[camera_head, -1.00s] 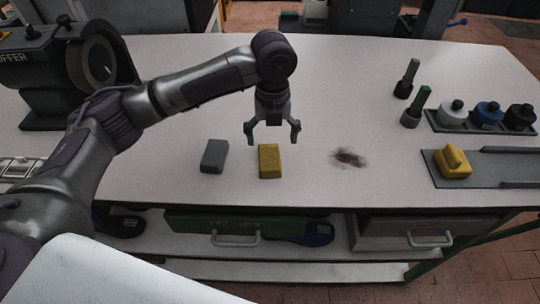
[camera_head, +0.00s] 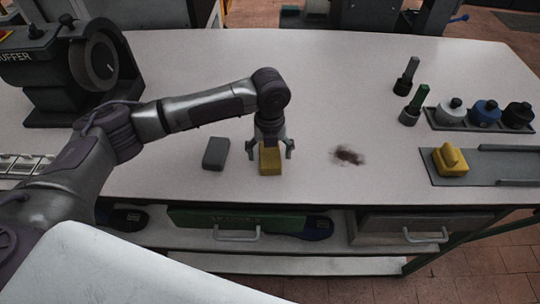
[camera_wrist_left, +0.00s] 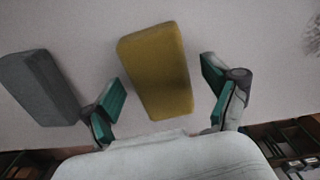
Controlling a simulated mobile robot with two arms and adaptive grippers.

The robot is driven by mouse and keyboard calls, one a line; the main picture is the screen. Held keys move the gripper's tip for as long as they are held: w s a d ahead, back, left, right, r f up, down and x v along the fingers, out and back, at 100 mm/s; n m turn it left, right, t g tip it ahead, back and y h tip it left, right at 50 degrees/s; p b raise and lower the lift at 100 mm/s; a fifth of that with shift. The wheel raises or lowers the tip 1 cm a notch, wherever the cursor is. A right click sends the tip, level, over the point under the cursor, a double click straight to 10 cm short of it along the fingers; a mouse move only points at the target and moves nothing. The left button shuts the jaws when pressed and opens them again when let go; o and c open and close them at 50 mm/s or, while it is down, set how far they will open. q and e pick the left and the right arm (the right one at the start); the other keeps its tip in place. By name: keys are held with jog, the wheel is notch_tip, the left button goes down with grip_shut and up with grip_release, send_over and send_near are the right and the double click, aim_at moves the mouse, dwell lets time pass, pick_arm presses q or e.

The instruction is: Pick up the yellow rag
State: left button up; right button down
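The yellow rag (camera_head: 270,161) is a block-shaped yellow piece on the white table, near its front edge. My left gripper (camera_head: 270,152) is lowered over it, with one finger on each side. In the left wrist view the rag (camera_wrist_left: 156,72) lies between the two open fingers (camera_wrist_left: 162,98), with gaps on both sides. The far side of the rag is partly hidden by the gripper in the head view. My right gripper does not show.
A grey block (camera_head: 216,153) lies just left of the rag. A dark smudge (camera_head: 347,155) marks the table to the right. Another yellow piece (camera_head: 450,160) sits on a grey tray (camera_head: 485,178). Bottles (camera_head: 486,112) and brushes (camera_head: 410,106) stand at right, a buffer machine (camera_head: 70,75) at left.

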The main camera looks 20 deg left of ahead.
aim_at(270, 152)
pick_arm(q)
jog(key=c, duration=1)
jog(key=shift+o, duration=0.2)
jog(key=shift+r, duration=0.1)
jog(key=shift+r+b, duration=0.3)
jog(key=shift+r, duration=0.3)
notch_tip(270, 152, up, 2)
jog(key=shift+w+r+b, duration=0.1)
jog(key=shift+r+b, duration=0.15)
jog(key=shift+b, duration=0.2)
jog(key=w+d+r+b, duration=0.3)
jog(key=w+d+r, duration=0.3)
jog(key=d, duration=0.3)
jog(key=shift+w+d+r, duration=0.2)
jog(key=shift+d+r, duration=0.15)
jog(key=shift+r, duration=0.25)
